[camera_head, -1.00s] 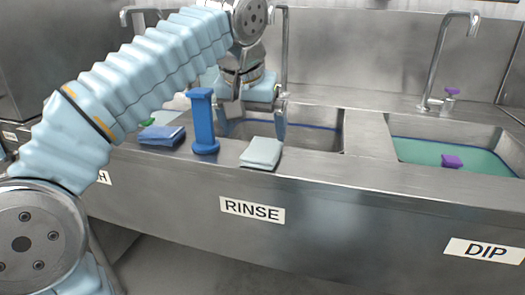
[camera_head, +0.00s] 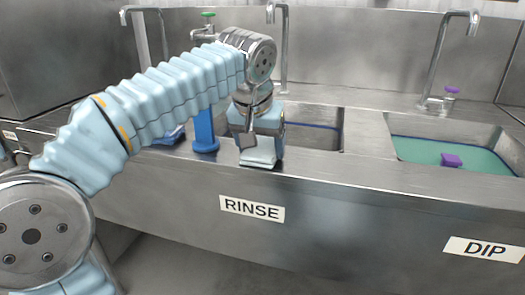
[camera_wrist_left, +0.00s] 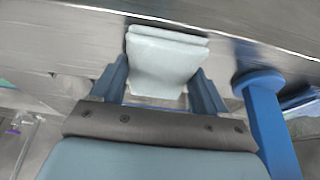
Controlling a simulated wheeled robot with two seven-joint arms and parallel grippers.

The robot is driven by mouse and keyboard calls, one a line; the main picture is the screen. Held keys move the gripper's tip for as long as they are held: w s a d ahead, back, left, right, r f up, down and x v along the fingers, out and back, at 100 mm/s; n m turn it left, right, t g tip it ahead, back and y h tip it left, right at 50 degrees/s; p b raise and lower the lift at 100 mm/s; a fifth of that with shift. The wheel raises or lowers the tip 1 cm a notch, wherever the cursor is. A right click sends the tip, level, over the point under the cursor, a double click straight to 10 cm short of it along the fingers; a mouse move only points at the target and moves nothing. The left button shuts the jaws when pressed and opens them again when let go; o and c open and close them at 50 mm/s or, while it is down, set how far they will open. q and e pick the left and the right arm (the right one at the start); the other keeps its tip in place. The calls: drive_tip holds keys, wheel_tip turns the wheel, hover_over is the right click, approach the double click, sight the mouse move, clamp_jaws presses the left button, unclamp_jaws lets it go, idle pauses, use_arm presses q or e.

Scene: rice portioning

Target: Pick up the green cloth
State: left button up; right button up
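A folded, very pale green cloth (camera_head: 261,158) lies on the sink's front ledge, above the RINSE label. My left gripper (camera_head: 260,150) has come down over it and hides most of it in the head view. In the left wrist view the pale cloth (camera_wrist_left: 165,62) lies between the two blue fingers of my left gripper (camera_wrist_left: 160,72). The fingers are spread, one on each side of it, close to its edges. I cannot tell whether they touch it. My right gripper is not in view.
A blue upright post (camera_head: 205,132) with a round foot stands just left of the gripper; it also shows in the wrist view (camera_wrist_left: 268,125). A blue cloth (camera_head: 172,137) is partly hidden behind my arm. A basin with green liquid (camera_head: 430,152) and a purple block (camera_head: 451,160) is at right.

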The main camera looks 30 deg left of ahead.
use_arm(q)
drive_tip(key=c, duration=0.5)
drive_tip(key=shift+r, duration=0.3)
wheel_tip(320, 180, up, 2)
drive_tip(key=shift+r, duration=0.15)
drive_tip(key=s+d+r, duration=0.7)
drive_tip(key=s+r, duration=0.3)
drive_tip(key=s, duration=0.2)
drive_tip(key=shift+d, duration=0.25)
